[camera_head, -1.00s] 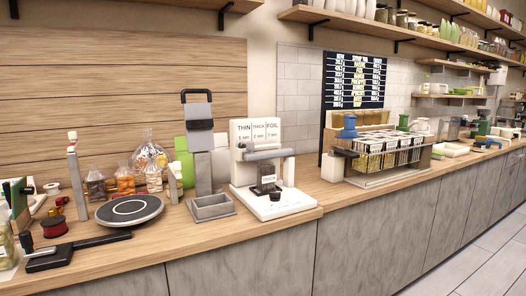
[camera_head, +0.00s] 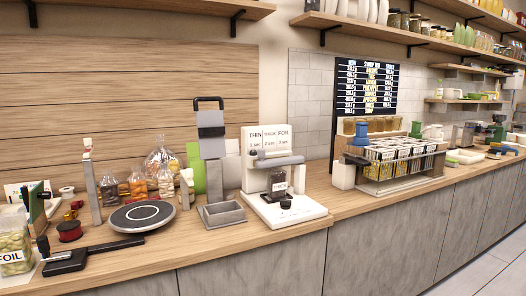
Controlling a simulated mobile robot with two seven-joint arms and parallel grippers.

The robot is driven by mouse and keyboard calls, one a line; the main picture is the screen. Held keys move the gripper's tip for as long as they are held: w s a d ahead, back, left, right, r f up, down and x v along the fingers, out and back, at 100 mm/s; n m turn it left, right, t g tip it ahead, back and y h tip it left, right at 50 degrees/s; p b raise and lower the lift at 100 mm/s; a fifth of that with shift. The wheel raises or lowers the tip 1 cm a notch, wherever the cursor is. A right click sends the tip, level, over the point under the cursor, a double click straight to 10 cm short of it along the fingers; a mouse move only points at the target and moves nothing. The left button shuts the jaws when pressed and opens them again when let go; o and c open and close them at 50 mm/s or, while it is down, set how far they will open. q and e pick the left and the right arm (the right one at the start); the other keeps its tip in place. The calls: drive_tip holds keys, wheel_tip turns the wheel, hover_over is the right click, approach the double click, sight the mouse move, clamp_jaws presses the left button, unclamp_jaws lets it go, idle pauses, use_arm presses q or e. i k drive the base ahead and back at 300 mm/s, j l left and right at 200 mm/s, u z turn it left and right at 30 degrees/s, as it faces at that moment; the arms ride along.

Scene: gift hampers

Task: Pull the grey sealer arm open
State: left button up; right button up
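The sealer (camera_head: 306,212) is a white machine on the wooden counter, with a back panel (camera_head: 266,139) lettered THIN, THICK and FOIL. Its grey sealer arm (camera_head: 279,161) lies roughly level across the front of the panel. Below the arm is a dark piece with a small label reading THICK (camera_head: 279,187). A black knob (camera_head: 286,203) sits on the white base. Neither of my grippers shows in the head view.
A grey open tray (camera_head: 222,214) with a tall grey post stands just left of the sealer. A dark round turntable (camera_head: 141,215) and a black-handled tool (camera_head: 92,255) lie further left. A rack of labelled packets (camera_head: 402,158) stands to the right. The counter's front edge is clear before the sealer.

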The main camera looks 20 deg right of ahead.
sight(262, 163)
drive_tip(key=i+l+z, duration=0.4)
drive_tip(key=i+z, duration=0.35)
drive_tip(key=i, duration=0.2)
